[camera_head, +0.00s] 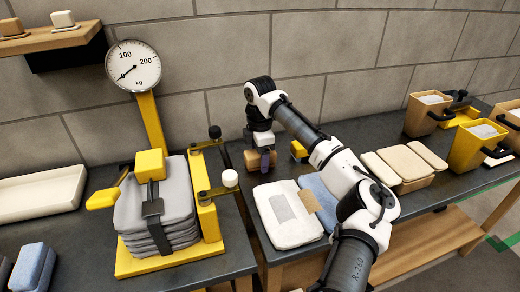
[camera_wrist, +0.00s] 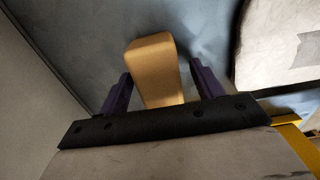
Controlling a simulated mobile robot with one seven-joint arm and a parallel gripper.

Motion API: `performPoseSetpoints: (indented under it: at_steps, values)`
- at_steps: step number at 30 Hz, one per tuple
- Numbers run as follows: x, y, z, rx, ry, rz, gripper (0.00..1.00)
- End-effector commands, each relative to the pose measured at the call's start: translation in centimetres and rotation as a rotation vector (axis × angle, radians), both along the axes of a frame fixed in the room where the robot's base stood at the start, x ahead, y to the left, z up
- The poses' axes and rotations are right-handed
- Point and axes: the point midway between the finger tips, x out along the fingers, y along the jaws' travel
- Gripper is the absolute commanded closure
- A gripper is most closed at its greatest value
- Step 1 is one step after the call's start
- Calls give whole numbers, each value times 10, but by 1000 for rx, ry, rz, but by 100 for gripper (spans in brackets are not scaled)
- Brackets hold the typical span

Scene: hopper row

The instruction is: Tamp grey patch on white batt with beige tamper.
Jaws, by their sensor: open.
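The white batt (camera_head: 300,230) lies flat at the front of the dark bench in the head view, with the grey patch (camera_head: 283,207) on its top. Part of the white batt (camera_wrist: 265,45) and its grey patch (camera_wrist: 312,52) show at the upper right of the wrist view. My gripper (camera_head: 262,165) is behind the batt, low over the bench, pointing down. In the wrist view its purple fingers (camera_wrist: 160,75) are open on either side of a beige block, the tamper (camera_wrist: 153,62). Gaps show at both sides of it. The tamper's underside is hidden.
A blue batt with a tan patch (camera_head: 318,198) lies right beside the white one. A yellow-topped tool (camera_head: 299,149) stands just right of my gripper. A yellow press with grey batts and a dial scale (camera_head: 133,66) stands left.

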Motion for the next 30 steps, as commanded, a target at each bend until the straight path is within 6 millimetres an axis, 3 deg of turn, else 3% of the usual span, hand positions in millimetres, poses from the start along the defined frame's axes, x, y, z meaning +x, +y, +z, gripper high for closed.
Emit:
performPoseSetpoints:
  at_steps: [6, 18, 19, 20, 30]
  values:
    - [0, 0, 0, 0, 0, 0, 35]
    - [0, 0, 0, 0, 1, 0, 87]
    - [0, 0, 0, 0, 1, 0, 55]
    - [0, 0, 0, 0, 1, 0, 51]
    - [0, 0, 0, -1, 1, 0, 50]
